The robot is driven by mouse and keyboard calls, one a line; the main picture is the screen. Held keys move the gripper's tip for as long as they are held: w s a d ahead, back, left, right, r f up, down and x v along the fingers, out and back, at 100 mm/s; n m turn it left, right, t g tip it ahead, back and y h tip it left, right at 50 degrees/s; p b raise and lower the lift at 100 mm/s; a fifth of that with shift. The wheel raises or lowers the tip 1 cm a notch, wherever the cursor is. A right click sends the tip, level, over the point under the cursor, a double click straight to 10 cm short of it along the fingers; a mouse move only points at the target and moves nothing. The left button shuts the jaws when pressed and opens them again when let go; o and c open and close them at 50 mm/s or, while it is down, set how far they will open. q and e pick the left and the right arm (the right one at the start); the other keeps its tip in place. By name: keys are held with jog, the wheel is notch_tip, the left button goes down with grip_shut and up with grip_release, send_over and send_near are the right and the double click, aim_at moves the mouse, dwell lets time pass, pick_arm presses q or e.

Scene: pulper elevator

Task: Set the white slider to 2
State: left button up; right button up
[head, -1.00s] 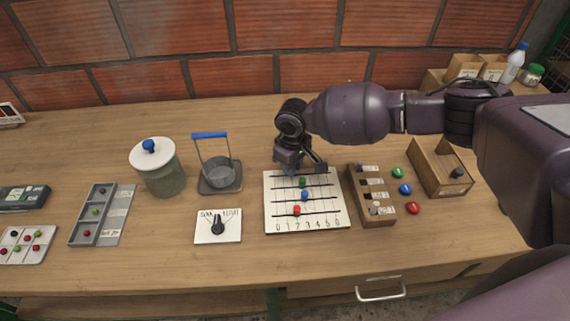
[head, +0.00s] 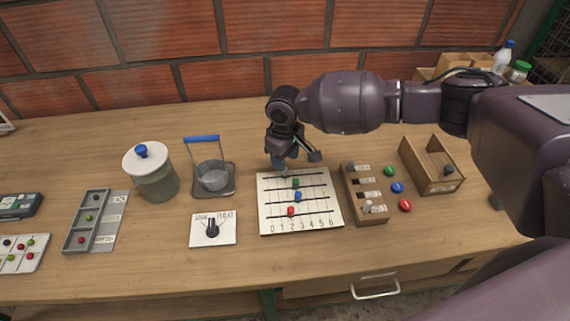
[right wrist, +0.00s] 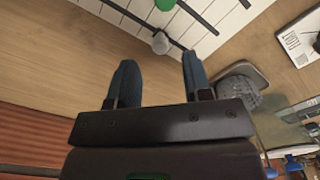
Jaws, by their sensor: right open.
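The slider board (head: 325,217) is a white panel with several dark tracks and a 0 to 6 scale along its front edge. Its green knob (head: 295,183), blue knob (head: 298,196) and red knob (head: 291,211) show in the head view. The white slider (right wrist: 160,43) shows in the right wrist view, on a track beside the green knob; my gripper and arm hide it in the head view, so its number cannot be read. My right gripper (right wrist: 159,68) is open and empty at the board's back edge, the white slider just beyond its fingertips and between their lines.
Right of the board stand a wooden switch box (head: 362,193), several coloured buttons (head: 397,187) and an open wooden box (head: 431,166). Left are a dial plate (head: 213,229), a basket with a blue handle (head: 212,177) and a lidded jar (head: 151,175). The table behind the board is clear.

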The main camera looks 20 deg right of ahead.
notch_tip(320, 180, up, 7)
jog(key=shift+p, duration=0.3)
dwell(0.5)
